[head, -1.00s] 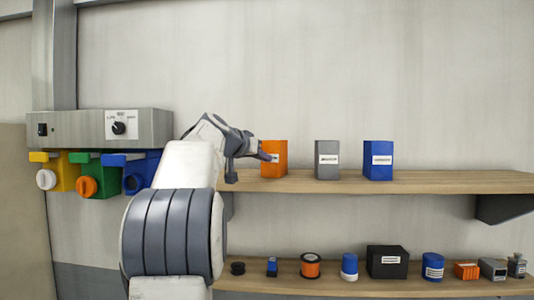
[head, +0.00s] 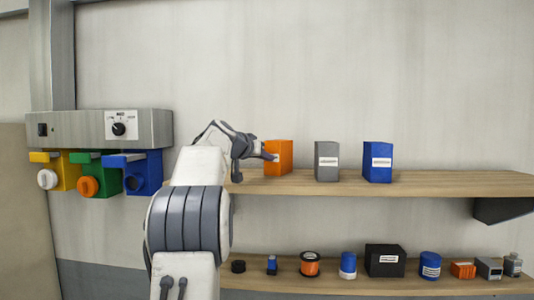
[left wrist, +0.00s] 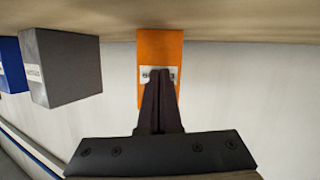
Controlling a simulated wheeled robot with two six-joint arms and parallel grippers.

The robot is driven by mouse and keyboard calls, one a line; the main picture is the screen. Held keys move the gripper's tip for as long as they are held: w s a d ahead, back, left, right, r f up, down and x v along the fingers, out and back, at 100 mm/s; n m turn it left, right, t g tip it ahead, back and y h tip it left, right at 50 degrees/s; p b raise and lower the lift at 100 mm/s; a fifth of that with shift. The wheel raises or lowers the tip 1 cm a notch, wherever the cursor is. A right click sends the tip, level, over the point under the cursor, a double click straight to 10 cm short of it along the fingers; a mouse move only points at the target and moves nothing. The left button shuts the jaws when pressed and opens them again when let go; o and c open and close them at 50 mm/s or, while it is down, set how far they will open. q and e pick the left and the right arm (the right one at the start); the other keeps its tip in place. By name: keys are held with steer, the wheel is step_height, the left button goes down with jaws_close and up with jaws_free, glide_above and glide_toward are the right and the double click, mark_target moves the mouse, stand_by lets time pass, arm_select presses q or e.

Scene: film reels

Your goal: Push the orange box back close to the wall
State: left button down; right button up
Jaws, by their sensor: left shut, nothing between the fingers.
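The orange box (head: 284,152) stands upright on the upper wooden shelf (head: 420,184), at the left of a row of three boxes. My left gripper (head: 274,157) is shut and empty, with its fingertips at the front face of the box, over its white label. In the left wrist view, where the shelf is at the top, the closed fingers (left wrist: 160,74) point at the label of the orange box (left wrist: 160,45) and cover part of it. They appear to touch it. The wall (head: 330,70) is behind the boxes. My right gripper is not in view.
A grey box (head: 327,151) and a blue box (head: 378,152) stand to the right on the same shelf. A lower shelf (head: 340,285) holds several small items. A grey panel (head: 75,128) with coloured holders is on the wall at left.

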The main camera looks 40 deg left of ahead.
mark_target(268, 175)
arm_select(q)
steer(key=shift+w+a+r+p, duration=0.1)
steer(key=shift+w+a+p, duration=0.35)
steer(key=shift+w+p, duration=0.3)
steer(key=shift+w+a, duration=0.4)
steer(key=shift+w, duration=0.4)
steer(key=shift+s+d+r+b, duration=0.3)
steer(key=shift+s+d+r, duration=0.05)
steer(key=shift+s, duration=0.3)
steer(key=shift+s+d+r+b, duration=0.3)
steer(key=shift+s+d, duration=0.05)
steer(key=shift+s, duration=0.25)
steer(key=shift+s+d+r+b, duration=0.15)
steer(key=shift+s+d+r, duration=0.15)
steer(key=shift+s+r, duration=0.15)
steer(key=shift+s+d+r+b, duration=0.15)
steer(key=shift+s+d+r, duration=0.2)
steer(key=shift+s, duration=0.2)
